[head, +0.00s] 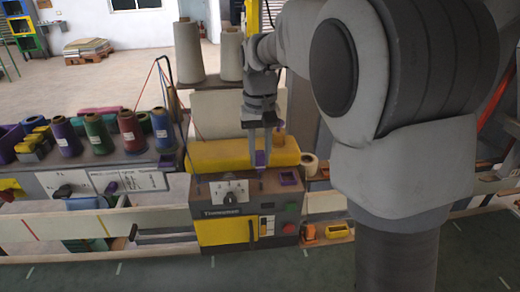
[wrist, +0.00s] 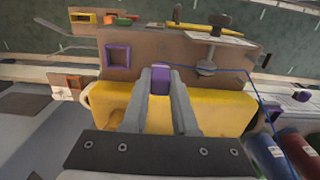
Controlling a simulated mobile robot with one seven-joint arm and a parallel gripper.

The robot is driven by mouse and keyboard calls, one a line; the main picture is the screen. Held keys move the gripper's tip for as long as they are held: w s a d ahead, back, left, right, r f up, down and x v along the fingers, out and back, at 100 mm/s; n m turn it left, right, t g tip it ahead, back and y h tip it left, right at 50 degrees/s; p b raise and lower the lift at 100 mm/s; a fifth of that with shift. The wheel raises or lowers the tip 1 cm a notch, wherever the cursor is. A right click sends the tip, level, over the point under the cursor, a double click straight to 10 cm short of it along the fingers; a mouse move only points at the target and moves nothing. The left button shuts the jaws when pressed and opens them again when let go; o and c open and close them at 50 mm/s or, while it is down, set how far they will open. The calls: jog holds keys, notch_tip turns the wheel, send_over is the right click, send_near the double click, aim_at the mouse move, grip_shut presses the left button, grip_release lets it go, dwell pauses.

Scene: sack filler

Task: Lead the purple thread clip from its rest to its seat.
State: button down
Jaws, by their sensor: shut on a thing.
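My gripper (head: 260,150) is shut on the purple thread clip (head: 260,159) and holds it above the top of the grey-brown machine, in front of the yellow rounded body. In the wrist view the clip (wrist: 160,80) sits between the fingertips of my gripper (wrist: 161,78). A square purple frame (head: 288,177) with a recessed middle is on the machine top, right of the clip in the head view. In the wrist view this purple frame (wrist: 118,56) lies left of the clip, apart from it. I cannot tell whether the clip touches the surface below.
The yellow body (head: 228,156) lies behind the clip. A knob on a light plate (head: 229,192) is on the machine's front left. A blue thread (wrist: 225,69) crosses the wrist view. Several coloured spools (head: 130,131) stand left; large pale cones (head: 188,52) stand behind.

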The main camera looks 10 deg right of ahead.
jog(key=shift+r+p, duration=0.5)
jog(key=shift+r, duration=0.2)
jog(key=shift+d+f, duration=0.15)
jog(key=shift+d, duration=0.4)
jog(key=shift+d+b, duration=0.85)
jog(key=shift+d, duration=2.15)
jog(key=shift+f+b, duration=1.65)
jog(key=shift+f, duration=0.9)
jog(key=c, duration=0.6)
grip_release()
